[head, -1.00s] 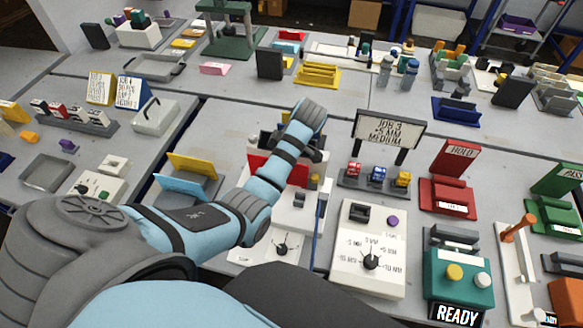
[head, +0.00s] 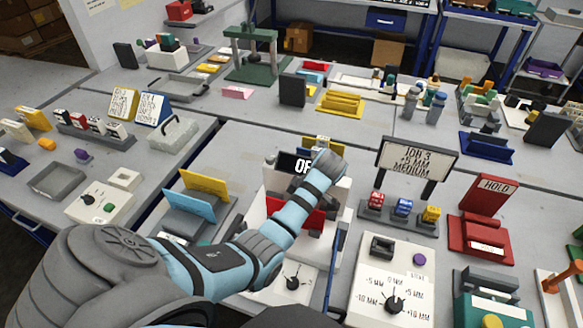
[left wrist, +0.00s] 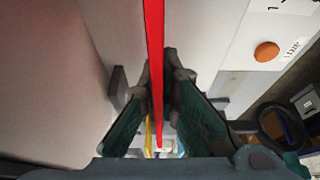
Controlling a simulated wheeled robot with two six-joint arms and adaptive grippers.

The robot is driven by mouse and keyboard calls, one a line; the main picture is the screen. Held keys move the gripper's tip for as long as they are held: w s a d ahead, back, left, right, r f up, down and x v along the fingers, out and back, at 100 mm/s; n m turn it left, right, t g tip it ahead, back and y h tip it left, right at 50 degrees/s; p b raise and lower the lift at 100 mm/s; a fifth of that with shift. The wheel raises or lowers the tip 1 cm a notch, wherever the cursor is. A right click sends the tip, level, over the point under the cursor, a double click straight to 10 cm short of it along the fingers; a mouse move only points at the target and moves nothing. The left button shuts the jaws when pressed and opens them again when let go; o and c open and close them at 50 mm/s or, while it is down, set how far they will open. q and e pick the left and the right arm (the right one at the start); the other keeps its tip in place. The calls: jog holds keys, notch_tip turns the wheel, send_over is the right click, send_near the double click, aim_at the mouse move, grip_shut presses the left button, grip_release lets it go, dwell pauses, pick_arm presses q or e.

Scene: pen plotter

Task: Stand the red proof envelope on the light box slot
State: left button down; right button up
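In the left wrist view the envelope (left wrist: 155,45) shows edge-on as a thin red strip between my left gripper's fingers (left wrist: 155,95). Both fingertips close in on it from either side, and it looks held. In the head view the left fingers are hidden behind my wrist. The light box carries a dark sign (head: 294,163) reading "OF", the rest covered. The slot is hidden, so I cannot tell whether the envelope touches it. My right gripper is out of view.
A blue and a yellow panel (head: 204,182) stand left of the light box. The job sign (head: 416,160), small coloured blocks (head: 403,207) and a dial panel (head: 392,284) are to its right. A red HOLD stand (head: 490,205) is further right.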

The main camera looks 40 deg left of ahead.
pick_arm(q)
jog(key=c, duration=1.8)
grip_release()
jog(key=shift+f, duration=0.1)
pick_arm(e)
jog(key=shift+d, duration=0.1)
